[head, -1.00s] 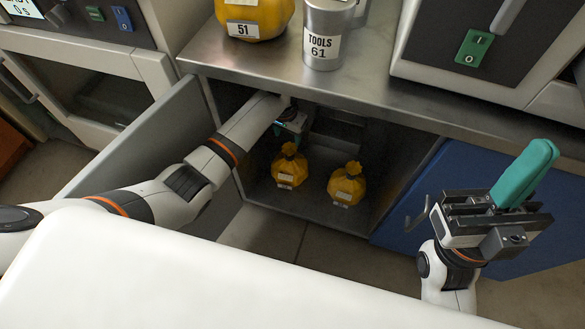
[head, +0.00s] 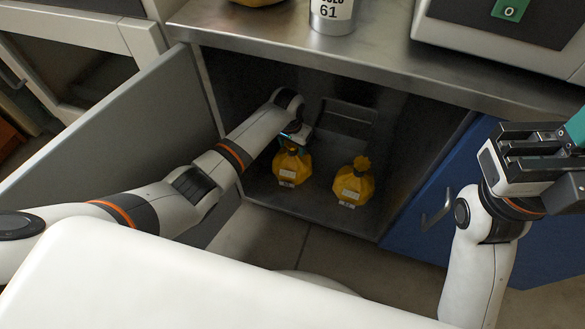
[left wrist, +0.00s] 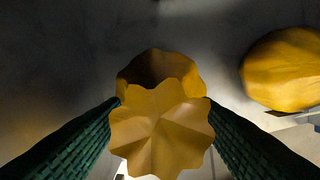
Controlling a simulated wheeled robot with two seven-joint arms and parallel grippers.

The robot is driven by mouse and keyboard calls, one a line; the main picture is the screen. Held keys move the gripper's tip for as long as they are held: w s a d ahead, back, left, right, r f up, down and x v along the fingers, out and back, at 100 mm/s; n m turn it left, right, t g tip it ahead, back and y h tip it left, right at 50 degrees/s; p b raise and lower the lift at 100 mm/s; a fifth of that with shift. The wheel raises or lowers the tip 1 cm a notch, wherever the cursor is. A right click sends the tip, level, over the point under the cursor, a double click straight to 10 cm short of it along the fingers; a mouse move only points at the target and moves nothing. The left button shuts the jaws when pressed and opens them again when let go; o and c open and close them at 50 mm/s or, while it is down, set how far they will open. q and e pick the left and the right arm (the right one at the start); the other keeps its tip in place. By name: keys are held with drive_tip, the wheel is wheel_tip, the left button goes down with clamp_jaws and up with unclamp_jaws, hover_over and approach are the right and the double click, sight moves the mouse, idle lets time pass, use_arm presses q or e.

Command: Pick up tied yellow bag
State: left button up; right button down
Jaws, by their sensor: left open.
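Two tied yellow bags with white labels stand on the floor of an open cabinet. The left bag (head: 291,168) is under my left gripper (head: 297,135), which reaches down into the cabinet. In the left wrist view, the green fingers stand open on either side of that bag's gathered top (left wrist: 160,130), very near it; whether they touch it I cannot tell. The right bag (head: 353,186) stands apart, and its rounded side (left wrist: 285,70) shows at the right of the wrist view. My right gripper (head: 576,128) is at the right edge, its teal fingers partly cut off.
The cabinet's grey door (head: 110,130) stands open on the left, beside my left arm. A steel counter (head: 390,62) overhangs the opening, with a metal tools can (head: 331,15) on it. A blue door with a handle (head: 425,200) is at right.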

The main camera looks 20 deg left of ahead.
use_arm(q)
drive_tip(key=shift+f, duration=0.65)
drive_tip(key=shift+w, duration=0.1)
clamp_jaws()
drive_tip(key=shift+r, duration=0.1)
